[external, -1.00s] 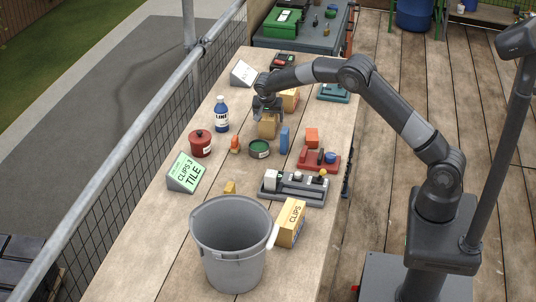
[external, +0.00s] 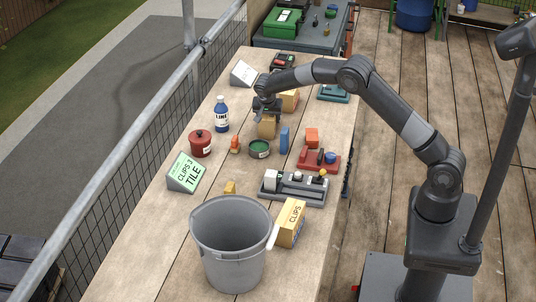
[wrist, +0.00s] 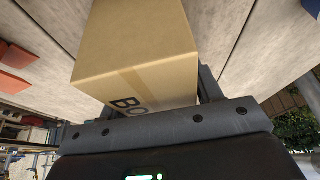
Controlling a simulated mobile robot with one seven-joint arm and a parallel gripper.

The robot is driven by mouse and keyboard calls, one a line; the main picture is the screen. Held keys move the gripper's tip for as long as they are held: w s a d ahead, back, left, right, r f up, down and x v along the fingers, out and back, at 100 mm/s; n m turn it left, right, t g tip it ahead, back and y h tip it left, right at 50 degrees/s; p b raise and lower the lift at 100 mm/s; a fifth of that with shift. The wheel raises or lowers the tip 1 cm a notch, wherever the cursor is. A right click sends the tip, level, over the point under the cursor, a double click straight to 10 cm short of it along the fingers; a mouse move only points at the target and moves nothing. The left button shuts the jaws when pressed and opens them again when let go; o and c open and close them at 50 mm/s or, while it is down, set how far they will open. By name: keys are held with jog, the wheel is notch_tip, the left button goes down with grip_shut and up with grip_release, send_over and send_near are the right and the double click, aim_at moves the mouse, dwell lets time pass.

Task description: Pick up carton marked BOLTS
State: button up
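The tan carton (external: 267,129) stands on the bench directly below my gripper (external: 267,112) in the external view. In the wrist view the carton (wrist: 140,55) is large and close in front of the gripper, with the letters "BO" showing on its near face and the rest of the word hidden. I cannot tell whether the fingers press on the carton.
Another carton (external: 290,99) stands just behind. A blue block (external: 284,140), a green tin (external: 259,149) and an orange block (external: 312,136) are close by. A carton marked CLIPS (external: 291,222) and a grey bucket (external: 231,245) stand at the near end.

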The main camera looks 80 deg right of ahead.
jog(key=c, duration=0.9)
